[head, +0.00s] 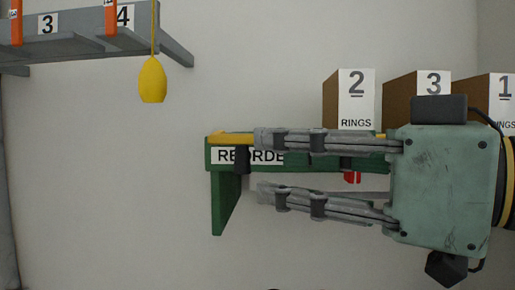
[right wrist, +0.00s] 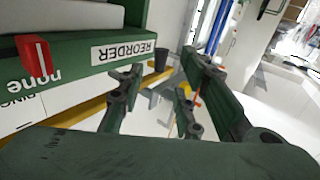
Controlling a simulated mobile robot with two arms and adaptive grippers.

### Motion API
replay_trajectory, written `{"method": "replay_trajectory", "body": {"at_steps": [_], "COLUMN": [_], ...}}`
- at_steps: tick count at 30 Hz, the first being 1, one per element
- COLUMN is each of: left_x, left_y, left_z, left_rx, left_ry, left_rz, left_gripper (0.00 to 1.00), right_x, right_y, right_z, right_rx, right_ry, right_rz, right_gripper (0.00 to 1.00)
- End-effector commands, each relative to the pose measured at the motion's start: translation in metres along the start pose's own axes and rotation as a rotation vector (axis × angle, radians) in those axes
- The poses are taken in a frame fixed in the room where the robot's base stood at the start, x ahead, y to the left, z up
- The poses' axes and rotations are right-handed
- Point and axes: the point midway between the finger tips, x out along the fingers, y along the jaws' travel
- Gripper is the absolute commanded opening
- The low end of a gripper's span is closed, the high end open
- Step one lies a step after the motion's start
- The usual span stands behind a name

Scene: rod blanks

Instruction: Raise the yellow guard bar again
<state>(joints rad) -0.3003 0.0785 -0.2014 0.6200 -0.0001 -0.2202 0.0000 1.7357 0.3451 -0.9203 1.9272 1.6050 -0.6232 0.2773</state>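The yellow guard bar (head: 231,137) shows as a short strip along the top front edge of the green shelf (head: 225,200). In the right wrist view a yellow strip (right wrist: 92,106) runs slantwise below the REORDER label. My right gripper (head: 260,165) is open, pointing left in front of the shelf, its fingers spread one above the other. The upper finger overlaps the bar and label; I cannot tell whether it touches the bar. My left gripper is not in view.
A yellow egg-shaped weight (head: 152,80) hangs on a cord from a grey shelf (head: 75,45) at upper left. Bare wall lies between the shelves.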

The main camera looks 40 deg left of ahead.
Motion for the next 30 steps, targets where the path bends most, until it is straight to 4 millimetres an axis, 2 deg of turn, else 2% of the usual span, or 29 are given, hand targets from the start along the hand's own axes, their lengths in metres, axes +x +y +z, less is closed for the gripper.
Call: {"method": "replay_trajectory", "body": {"at_steps": [3, 9, 20, 30], "left_x": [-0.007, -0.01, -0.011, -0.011], "left_y": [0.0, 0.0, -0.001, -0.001], "left_z": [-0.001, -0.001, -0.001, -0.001], "left_rx": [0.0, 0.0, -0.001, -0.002], "left_ry": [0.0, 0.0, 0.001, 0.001], "left_rz": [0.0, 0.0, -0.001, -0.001], "left_gripper": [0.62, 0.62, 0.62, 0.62], "right_x": [0.022, 0.045, 0.051, 0.05], "right_y": [-0.001, 0.0, 0.001, 0.001], "right_z": [-0.002, -0.001, 0.0, 0.0], "right_rx": [-0.001, 0.0, 0.0, 0.0], "right_ry": [-0.001, 0.001, 0.001, 0.001], "right_rz": [-0.002, 0.0, 0.001, 0.002], "right_gripper": [0.32, 0.32, 0.32, 0.04]}}
